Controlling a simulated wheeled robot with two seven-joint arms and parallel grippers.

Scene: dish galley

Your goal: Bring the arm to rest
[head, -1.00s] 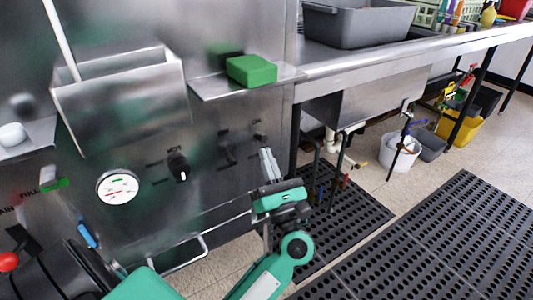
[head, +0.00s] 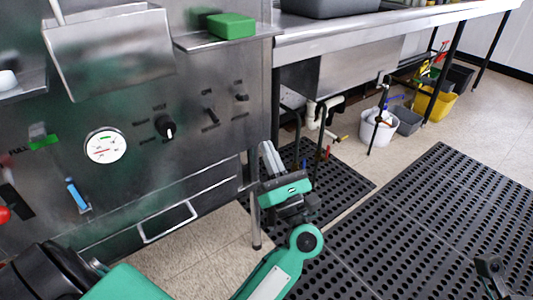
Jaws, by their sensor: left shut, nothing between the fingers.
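My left gripper (head: 269,150) is in the middle of the head view, at the end of my green arm coming in from the lower left. Its two pale grey fingers lie together, with nothing between them. It hangs in front of the steel machine's right edge, above the black floor mat, and appears apart from both. A dark piece at the lower right edge seems to be part of my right gripper (head: 490,272); its fingers cannot be made out.
A steel panel (head: 210,85) with a gauge (head: 105,146), a black knob (head: 166,127) and switches stands at left. A green block (head: 232,25) sits on its small shelf. A steel counter (head: 400,24) runs right. Perforated black mats (head: 430,215) cover open floor. Buckets (head: 378,130) stand under the counter.

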